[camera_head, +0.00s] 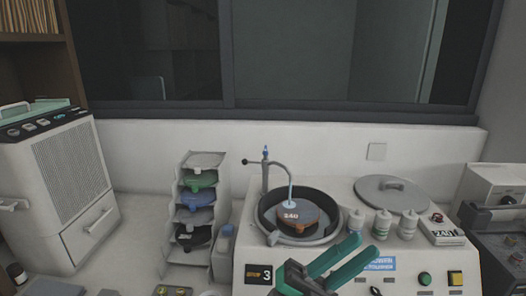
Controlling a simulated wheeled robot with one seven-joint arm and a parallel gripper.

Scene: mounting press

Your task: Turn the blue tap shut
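The small blue tap (266,150) sits on top of an upright grey post behind the round basin (265,212) of the grinding machine. A thin curved pipe (286,172) runs from the post down over the basin. Its lower end meets a pale blue spot on a dark disc marked 240 (291,215).
A round grey lid (391,191) lies on the machine top, with several white bottles (382,222) in front of it. A rack (192,207) of coloured discs stands to the left. The wall and window are behind.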

